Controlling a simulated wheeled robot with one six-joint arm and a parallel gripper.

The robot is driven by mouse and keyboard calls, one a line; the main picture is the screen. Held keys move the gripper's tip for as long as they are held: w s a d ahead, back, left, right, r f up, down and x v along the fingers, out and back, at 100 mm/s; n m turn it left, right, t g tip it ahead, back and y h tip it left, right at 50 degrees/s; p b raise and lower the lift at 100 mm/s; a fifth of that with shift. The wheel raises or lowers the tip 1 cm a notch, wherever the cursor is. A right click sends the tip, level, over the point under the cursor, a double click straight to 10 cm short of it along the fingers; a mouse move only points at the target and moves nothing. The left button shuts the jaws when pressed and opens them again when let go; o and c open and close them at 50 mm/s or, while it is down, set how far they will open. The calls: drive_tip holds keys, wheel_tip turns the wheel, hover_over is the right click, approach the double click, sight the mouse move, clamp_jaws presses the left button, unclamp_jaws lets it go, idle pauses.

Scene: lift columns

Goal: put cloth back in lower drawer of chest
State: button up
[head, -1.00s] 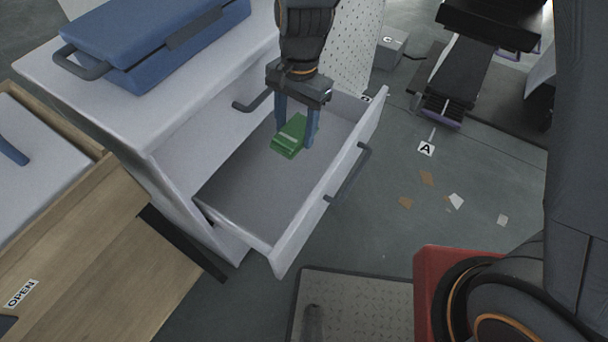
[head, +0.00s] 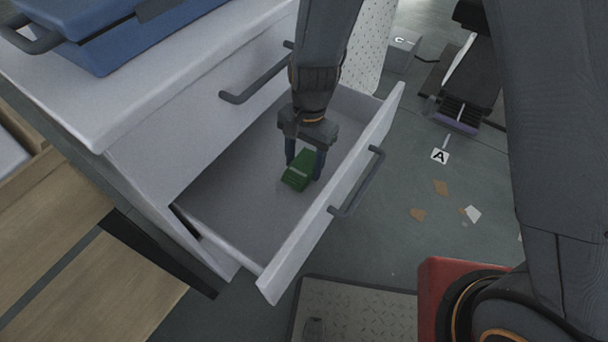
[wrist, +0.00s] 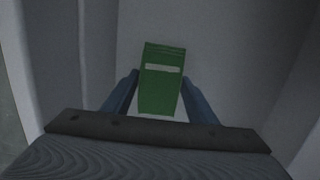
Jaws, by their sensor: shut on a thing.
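The green folded cloth (head: 299,171) with a pale stripe is inside the open lower drawer (head: 237,207) of the white chest (head: 150,130). My gripper (head: 304,170) reaches down into the drawer and is shut on the cloth, with a blue finger on each side. In the wrist view the cloth (wrist: 161,82) sits between the fingers (wrist: 160,100), with the grey drawer floor (wrist: 225,55) behind it. The cloth is low, close to the drawer floor; I cannot tell whether it touches.
A blue toolbox (head: 110,35) stands on the chest top. The upper drawer handle (head: 255,82) juts out above the open drawer. The drawer front with its handle (head: 357,182) stands to the right of my gripper. Paper scraps (head: 440,188) lie on the floor.

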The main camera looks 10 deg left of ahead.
sight(304, 174)
drive_tip(key=shift+f+b, duration=0.45)
drive_tip(key=shift+f, duration=1.9)
drive_tip(key=shift+f, duration=0.2)
drive_tip(key=o, duration=1)
drive_tip(key=shift+r, duration=0.1)
